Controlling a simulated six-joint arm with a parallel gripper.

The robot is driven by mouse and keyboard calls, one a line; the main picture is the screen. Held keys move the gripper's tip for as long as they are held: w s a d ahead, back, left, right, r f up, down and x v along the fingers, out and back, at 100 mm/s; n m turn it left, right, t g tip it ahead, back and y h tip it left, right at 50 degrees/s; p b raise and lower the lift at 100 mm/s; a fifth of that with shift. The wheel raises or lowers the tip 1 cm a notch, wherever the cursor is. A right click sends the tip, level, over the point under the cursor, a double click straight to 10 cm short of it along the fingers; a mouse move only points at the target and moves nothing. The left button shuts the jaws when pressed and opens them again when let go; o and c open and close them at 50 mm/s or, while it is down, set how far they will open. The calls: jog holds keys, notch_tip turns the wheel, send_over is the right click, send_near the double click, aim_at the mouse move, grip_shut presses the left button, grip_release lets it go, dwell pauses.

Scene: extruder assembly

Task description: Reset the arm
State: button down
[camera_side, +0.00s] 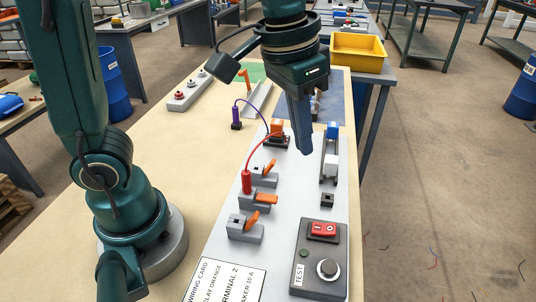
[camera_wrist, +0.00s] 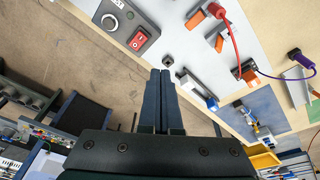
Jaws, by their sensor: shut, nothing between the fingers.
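My gripper (camera_side: 305,150) hangs over the light grey board (camera_side: 285,222), with its fingers pointing down and pressed together. In the wrist view the two dark fingers (camera_wrist: 160,72) lie side by side with nothing between them. In the side view the fingertips are left of the rail with blue and white blocks (camera_side: 329,162) and right of the lever clamps. They look apart from the board, but their height is hard to tell. Several grey clamps with orange levers (camera_side: 266,199) stand on the board. A red plug (camera_side: 247,182) with a red wire sits at one clamp.
A test box (camera_side: 319,262) with a red switch and knob is at the board's near end. A purple plug (camera_side: 236,115) with wire stands at the far left. A yellow bin (camera_side: 358,52) is behind. The tabletop (camera_side: 165,135) left of the board is largely clear.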

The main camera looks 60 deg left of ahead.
jog(key=s+a+f+n+t, duration=0.1)
jog(key=s+a+f+t, duration=0.1)
jog(key=s+a, duration=0.4)
jog(key=shift+s+f+t+y, duration=0.25)
jog(key=shift+s+t, duration=0.35)
jog(key=shift+s, duration=0.8)
